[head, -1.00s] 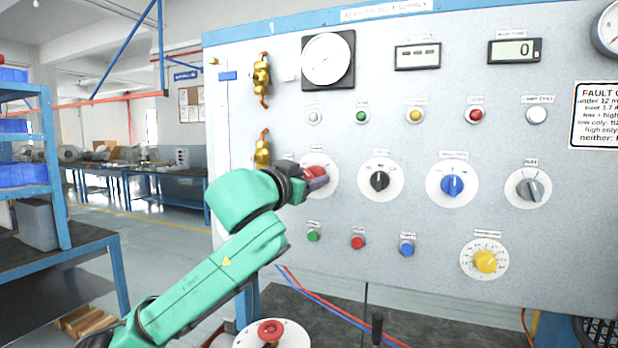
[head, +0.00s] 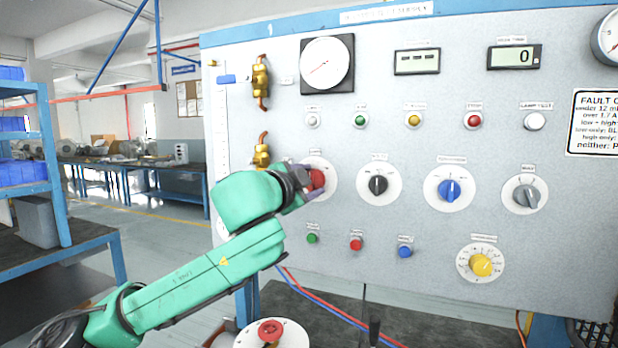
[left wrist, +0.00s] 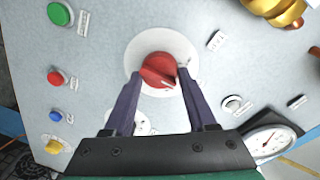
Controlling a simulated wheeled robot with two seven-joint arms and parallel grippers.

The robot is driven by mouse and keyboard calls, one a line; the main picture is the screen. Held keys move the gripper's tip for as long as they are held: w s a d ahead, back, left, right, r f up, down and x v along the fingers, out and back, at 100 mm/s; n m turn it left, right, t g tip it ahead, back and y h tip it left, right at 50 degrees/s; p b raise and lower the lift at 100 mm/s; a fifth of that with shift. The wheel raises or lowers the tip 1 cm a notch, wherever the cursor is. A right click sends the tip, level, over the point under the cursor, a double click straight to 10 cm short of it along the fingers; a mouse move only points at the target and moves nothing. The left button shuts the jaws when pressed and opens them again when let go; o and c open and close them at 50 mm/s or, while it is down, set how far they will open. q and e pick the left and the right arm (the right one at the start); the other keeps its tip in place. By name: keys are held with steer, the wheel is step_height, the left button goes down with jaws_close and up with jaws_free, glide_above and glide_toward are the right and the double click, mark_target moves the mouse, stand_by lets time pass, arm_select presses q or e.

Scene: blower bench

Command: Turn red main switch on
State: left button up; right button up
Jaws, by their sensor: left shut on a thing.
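The red main switch (head: 316,179) is a red rotary knob on a round white plate, at the left of the row of knobs on the panel. It also shows in the left wrist view (left wrist: 158,70), with a pale pointer mark on its face. My left gripper (head: 303,182) is at the switch, and its two dark fingers (left wrist: 155,88) stand on either side of the knob, shut on it. The gripper hides part of the white plate in the head view. My right gripper is not in view.
The grey panel (head: 400,265) carries black (head: 378,185), blue (head: 449,189) and grey (head: 525,195) knobs right of the switch. Brass fittings (head: 261,155) stick out near the panel's left edge.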

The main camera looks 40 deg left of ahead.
arm_select(q)
steer(key=shift+d+f+m+g+y+p, duration=0.2)
steer(key=shift+m+p, duration=0.3)
steer(key=shift+m, duration=1.6)
steer(key=shift+a+f+m+g+y+p, duration=0.1)
steer(key=shift+m+g+y+p, duration=0.3)
steer(key=shift+m, duration=1.7)
steer(key=o, duration=1.4)
steer(key=shift+r+t, duration=0.1)
steer(key=shift+t, duration=0.2)
